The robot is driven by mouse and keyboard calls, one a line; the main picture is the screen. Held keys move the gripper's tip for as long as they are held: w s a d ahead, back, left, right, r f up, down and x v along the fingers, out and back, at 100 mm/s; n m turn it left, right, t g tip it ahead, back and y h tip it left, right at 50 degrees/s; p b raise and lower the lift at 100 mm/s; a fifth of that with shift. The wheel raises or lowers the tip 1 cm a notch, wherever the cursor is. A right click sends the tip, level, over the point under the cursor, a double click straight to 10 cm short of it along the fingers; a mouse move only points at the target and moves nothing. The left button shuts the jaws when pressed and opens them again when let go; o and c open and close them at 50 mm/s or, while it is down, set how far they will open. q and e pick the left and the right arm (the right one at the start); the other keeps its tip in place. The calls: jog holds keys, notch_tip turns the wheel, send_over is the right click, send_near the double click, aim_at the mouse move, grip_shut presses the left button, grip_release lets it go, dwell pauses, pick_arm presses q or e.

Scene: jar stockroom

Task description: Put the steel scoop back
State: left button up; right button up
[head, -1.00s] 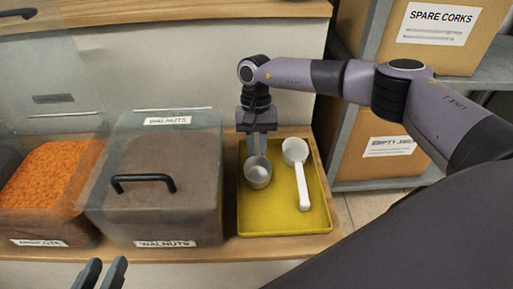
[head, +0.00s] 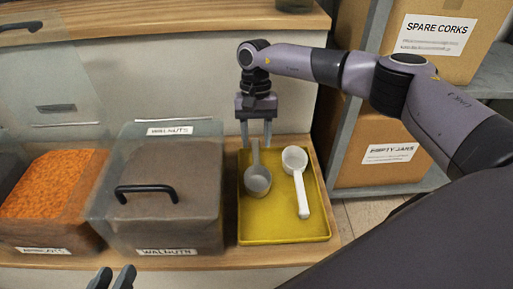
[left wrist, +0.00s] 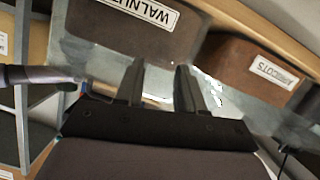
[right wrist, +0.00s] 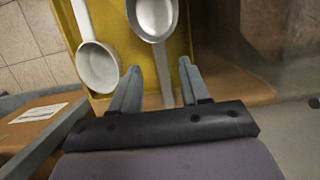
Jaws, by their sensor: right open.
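The steel scoop (head: 257,181), grey with a round bowl, lies in the yellow tray (head: 285,227) on its left side, handle pointing to the back. My right gripper (head: 256,142) is open and empty above the handle end. In the right wrist view the steel scoop's bowl (right wrist: 153,16) is at the top, and its handle runs down between my spread fingers (right wrist: 155,85). A white scoop (head: 299,178) lies beside it on the right, apart from it. My left gripper (head: 112,278) is open and empty at the bottom left, in front of the counter.
A closed walnuts bin (head: 165,210) with a black handle stands left of the tray. A bin of orange contents (head: 52,185) stands further left. Cardboard boxes (head: 385,160) fill a grey shelf on the right. A wooden ledge (head: 180,18) runs behind.

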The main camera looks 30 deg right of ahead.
aim_at(256, 153)
jog(key=p+v, duration=0.1)
jog(key=v, duration=0.5)
jog(key=shift+r, duration=0.2)
